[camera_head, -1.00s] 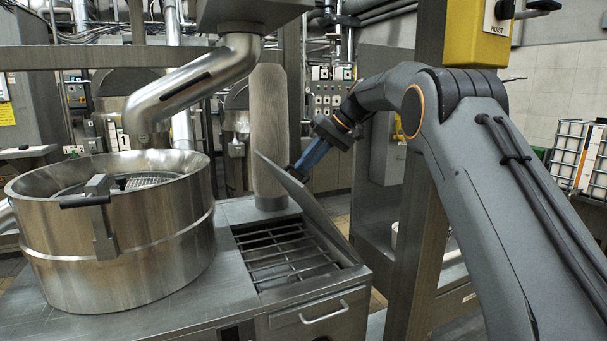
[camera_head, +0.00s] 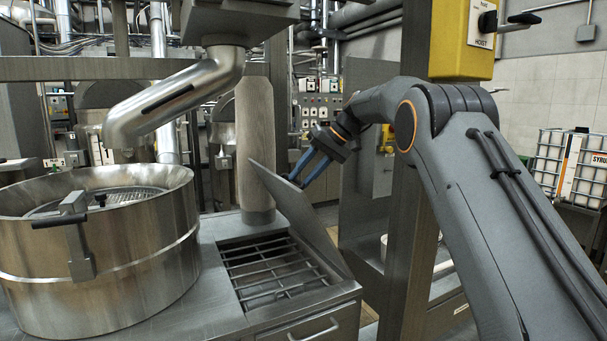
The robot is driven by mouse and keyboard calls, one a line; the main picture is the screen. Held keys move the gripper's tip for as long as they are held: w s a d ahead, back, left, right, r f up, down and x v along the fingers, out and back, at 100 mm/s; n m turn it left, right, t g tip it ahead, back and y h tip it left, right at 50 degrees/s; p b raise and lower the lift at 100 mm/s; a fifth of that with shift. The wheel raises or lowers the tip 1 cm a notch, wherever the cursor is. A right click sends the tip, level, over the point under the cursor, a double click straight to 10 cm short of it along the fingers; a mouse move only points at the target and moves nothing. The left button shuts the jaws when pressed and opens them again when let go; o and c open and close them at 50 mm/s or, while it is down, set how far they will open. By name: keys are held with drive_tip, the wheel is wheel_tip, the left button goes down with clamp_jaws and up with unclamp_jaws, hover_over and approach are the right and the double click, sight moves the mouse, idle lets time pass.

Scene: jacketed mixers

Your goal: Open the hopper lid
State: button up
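The hopper lid (camera_head: 300,219) is a flat grey metal plate. It stands tilted up along the right side of the hopper opening, its free edge up and to the left. Below it the hopper opening (camera_head: 268,272) shows a grid of metal bars. My gripper (camera_head: 298,181) has blue fingers and is at the lid's upper right edge, on the far side from the opening. The two fingers are spread with a gap between them, and nothing shows between them. The lid partly hides the fingertips, so I cannot tell whether they touch it.
A round steel vessel (camera_head: 110,250) stands left, under a bent metal pipe (camera_head: 175,95). A grey post (camera_head: 402,215) with a yellow hoist box (camera_head: 462,40) stands right, close behind my arm. A drawer handle (camera_head: 315,330) is on the front below the hopper.

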drive_tip(key=shift+a+r, duration=0.15)
drive_tip(key=shift+r, duration=0.15)
wheel_tip(320, 180, up, 10)
idle(0.8)
idle(0.4)
